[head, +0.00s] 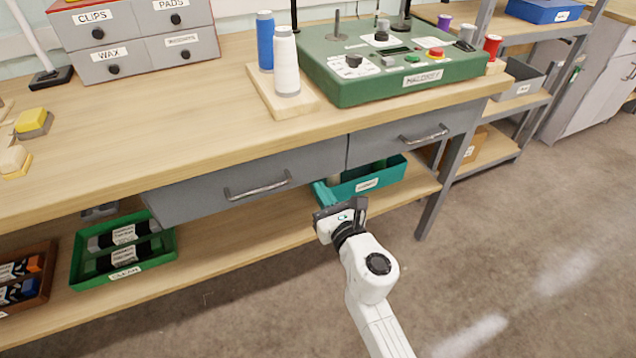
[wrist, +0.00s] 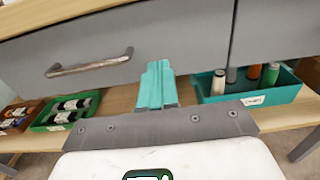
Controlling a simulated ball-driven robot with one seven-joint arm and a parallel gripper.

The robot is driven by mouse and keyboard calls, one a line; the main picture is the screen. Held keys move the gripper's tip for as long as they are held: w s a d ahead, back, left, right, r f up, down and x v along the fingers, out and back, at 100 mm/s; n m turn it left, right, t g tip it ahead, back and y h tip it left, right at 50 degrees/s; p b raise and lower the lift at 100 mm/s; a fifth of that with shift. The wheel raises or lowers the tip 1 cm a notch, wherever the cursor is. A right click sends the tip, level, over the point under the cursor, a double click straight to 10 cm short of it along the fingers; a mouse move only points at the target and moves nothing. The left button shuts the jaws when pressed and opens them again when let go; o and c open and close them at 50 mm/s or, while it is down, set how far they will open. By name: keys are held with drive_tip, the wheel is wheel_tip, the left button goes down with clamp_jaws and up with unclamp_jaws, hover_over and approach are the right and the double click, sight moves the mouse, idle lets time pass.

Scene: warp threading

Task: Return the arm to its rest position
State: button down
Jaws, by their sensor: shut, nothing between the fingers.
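My white arm reaches up from the bottom of the head view. Its dark gripper (head: 340,209) is in front of the bench, below the grey drawers and near the teal bin. In the wrist view the two teal fingers (wrist: 155,84) are together, shut and empty. They point toward the grey drawer front (wrist: 100,55) and overlap its lower edge in the picture. I cannot tell whether they touch it.
The left drawer (head: 250,180) stands out a little from the bench. A teal bin (head: 362,184) and a green tray (head: 122,250) sit on the lower shelf. A green machine (head: 385,65) and thread spools (head: 286,65) are on the bench top. The floor (head: 500,260) at right is clear.

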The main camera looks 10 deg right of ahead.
drive_tip(key=p+v, duration=0.1)
drive_tip(key=v, duration=0.6)
drive_tip(key=shift+s+d, duration=0.1)
